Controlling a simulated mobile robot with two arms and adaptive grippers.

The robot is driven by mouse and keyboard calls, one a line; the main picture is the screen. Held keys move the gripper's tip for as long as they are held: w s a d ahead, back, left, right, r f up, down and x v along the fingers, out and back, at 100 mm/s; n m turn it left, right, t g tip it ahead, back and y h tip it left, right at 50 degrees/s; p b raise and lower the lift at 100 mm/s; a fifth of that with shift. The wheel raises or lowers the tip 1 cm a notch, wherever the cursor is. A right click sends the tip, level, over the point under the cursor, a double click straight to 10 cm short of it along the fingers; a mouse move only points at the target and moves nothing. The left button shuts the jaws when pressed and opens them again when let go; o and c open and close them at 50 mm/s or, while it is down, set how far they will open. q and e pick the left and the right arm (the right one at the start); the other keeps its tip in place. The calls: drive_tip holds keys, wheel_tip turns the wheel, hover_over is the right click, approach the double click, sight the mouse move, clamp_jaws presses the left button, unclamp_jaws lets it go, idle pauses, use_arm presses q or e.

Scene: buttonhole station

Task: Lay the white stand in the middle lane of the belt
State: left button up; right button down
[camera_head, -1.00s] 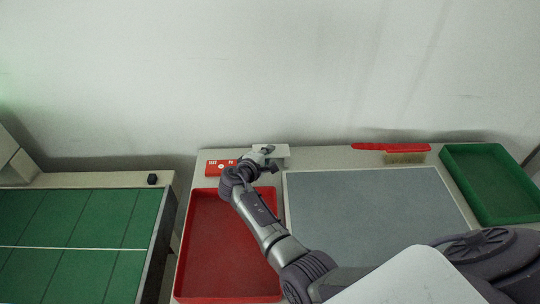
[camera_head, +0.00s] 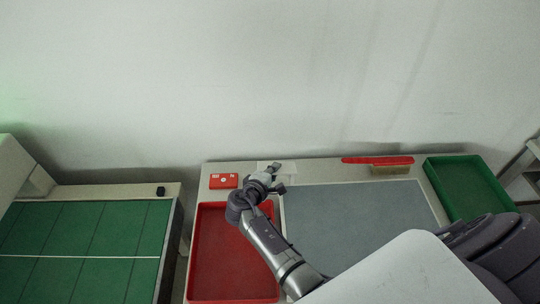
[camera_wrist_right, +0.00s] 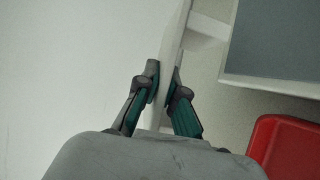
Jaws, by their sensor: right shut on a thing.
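The white stand (camera_head: 287,167) is at the back edge of the worktable, partly hidden behind my right gripper (camera_head: 277,179). In the right wrist view the stand (camera_wrist_right: 172,42) shows as a pale upright plate with a flange to its right. My right gripper (camera_wrist_right: 163,88) has its fingers closed on the plate's edge. I cannot tell whether the stand touches the tabletop. The green belt (camera_head: 75,275) lies at the far left, divided by dark lengthwise lines and crossed by one white line; no stand is on it. My left gripper is not in view.
On the worktable are a red tray (camera_head: 205,285), a grey mat (camera_head: 355,215), a red box (camera_head: 223,181), a red brush (camera_head: 380,160) and a green tray (camera_head: 432,172). A small black block (camera_head: 160,190) sits on the belt's back ledge. A gap separates belt and table.

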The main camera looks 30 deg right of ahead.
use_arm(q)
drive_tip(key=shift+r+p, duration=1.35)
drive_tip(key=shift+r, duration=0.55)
use_arm(e)
drive_tip(key=shift+s+a+r, duration=0.15)
drive_tip(key=shift+s+r, duration=0.5)
drive_tip(key=shift+s, duration=0.35)
drive_tip(key=shift+s+a+r, duration=0.15)
drive_tip(key=shift+s+r, duration=0.45)
drive_tip(key=shift+s, duration=0.35)
